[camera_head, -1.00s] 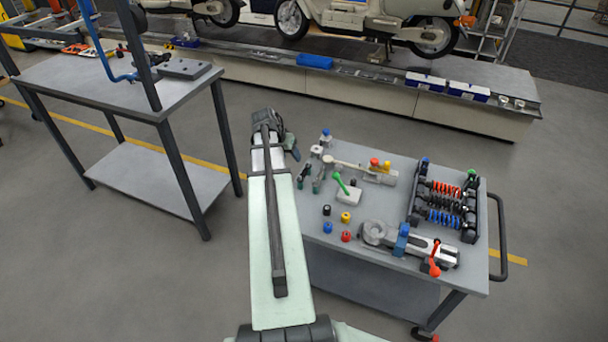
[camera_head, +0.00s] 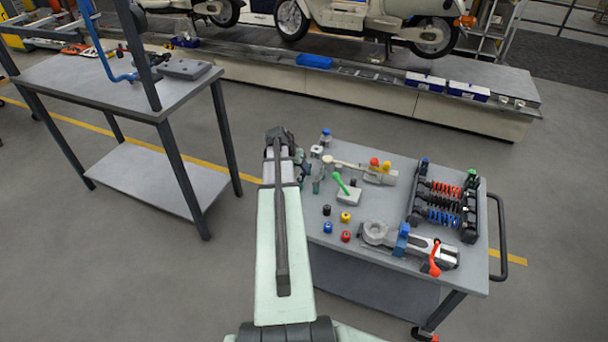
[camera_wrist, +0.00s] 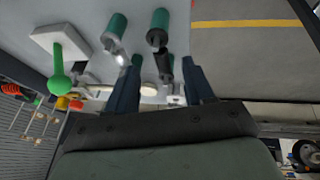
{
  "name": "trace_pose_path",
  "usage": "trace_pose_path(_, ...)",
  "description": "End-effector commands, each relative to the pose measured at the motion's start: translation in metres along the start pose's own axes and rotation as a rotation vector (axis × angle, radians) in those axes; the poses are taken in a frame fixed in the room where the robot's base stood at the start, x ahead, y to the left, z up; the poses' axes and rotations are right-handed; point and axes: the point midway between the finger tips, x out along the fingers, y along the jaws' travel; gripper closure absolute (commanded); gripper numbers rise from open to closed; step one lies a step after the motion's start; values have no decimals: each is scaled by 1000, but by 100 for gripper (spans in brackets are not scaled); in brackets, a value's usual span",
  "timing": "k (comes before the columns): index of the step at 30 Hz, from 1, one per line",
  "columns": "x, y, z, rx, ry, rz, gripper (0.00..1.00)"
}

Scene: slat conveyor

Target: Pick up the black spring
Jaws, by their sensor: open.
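The black spring (camera_head: 447,204) lies in the rack (camera_head: 414,208) at the right of the grey cart, between a red spring (camera_head: 446,188) and a blue spring (camera_head: 443,217). My gripper (camera_head: 304,170) is at the cart's left edge, well left of the rack. In the wrist view my gripper (camera_wrist: 160,72) has its two dark fingers apart, with nothing held between them. Green-handled tools (camera_wrist: 115,27) show just beyond the fingers. I cannot clearly make out the black spring in the wrist view.
A separate workbench (camera_head: 110,85) stands at left.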

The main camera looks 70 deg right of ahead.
Motion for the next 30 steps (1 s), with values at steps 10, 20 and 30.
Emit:
trace_pose_path(10, 40, -1, -2, 1, -1, -1, 47)
trace_pose_path(20, 41, -1, -1, 0, 0, -1, 57)
trace_pose_path(30, 41, -1, -1, 0, 0, -1, 89)
